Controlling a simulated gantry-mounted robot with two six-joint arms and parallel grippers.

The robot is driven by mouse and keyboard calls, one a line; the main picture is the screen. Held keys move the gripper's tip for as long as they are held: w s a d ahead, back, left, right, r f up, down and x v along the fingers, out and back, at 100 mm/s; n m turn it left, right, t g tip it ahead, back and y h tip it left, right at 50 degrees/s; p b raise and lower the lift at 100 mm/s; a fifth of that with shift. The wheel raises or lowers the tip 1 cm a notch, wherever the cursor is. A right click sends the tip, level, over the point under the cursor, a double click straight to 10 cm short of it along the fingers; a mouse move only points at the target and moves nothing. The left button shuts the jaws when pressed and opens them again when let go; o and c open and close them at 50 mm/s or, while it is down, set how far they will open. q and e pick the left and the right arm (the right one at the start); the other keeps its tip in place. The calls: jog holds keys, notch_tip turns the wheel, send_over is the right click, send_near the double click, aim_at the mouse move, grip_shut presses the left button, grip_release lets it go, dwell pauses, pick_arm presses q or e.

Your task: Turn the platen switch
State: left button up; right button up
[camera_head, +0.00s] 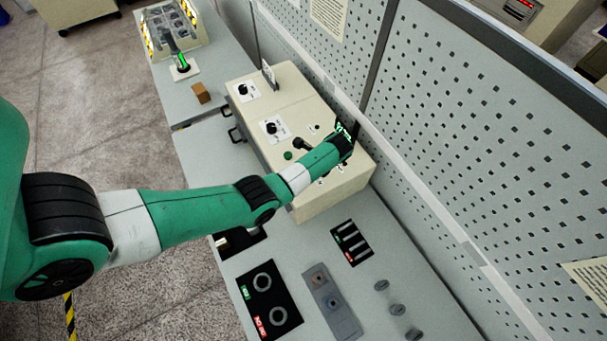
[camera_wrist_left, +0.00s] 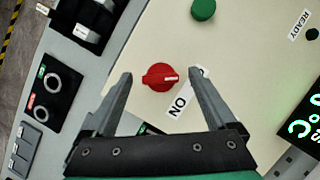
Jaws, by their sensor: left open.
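A red rotary switch (camera_wrist_left: 160,77) with a white pointer mark sits on the cream control box, which also shows in the head view (camera_head: 325,207). Its pointer faces right in the wrist view, toward a white label (camera_wrist_left: 186,95) reading ON. My left gripper (camera_wrist_left: 160,72) is open, with one finger on each side of the switch and visible gaps between them. I cannot tell the fingertips' height above the panel. In the head view my left arm reaches over the box and hides the switch; the wrist end (camera_head: 344,142) is at the box's far right part.
A green button (camera_wrist_left: 203,9) and a green-lit display (camera_wrist_left: 307,125) are near the switch. A black lever knob (camera_head: 301,144) stands on the box left of my wrist. A perforated wall (camera_head: 470,130) rises behind. The bench holds panels with rings (camera_head: 268,300) and slots (camera_head: 352,243).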

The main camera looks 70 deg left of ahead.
pick_arm(q)
jog(key=p+v, duration=0.2)
jog(key=v, duration=0.8)
jog(key=shift+r, duration=0.35)
jog(key=shift+w+d, duration=0.1)
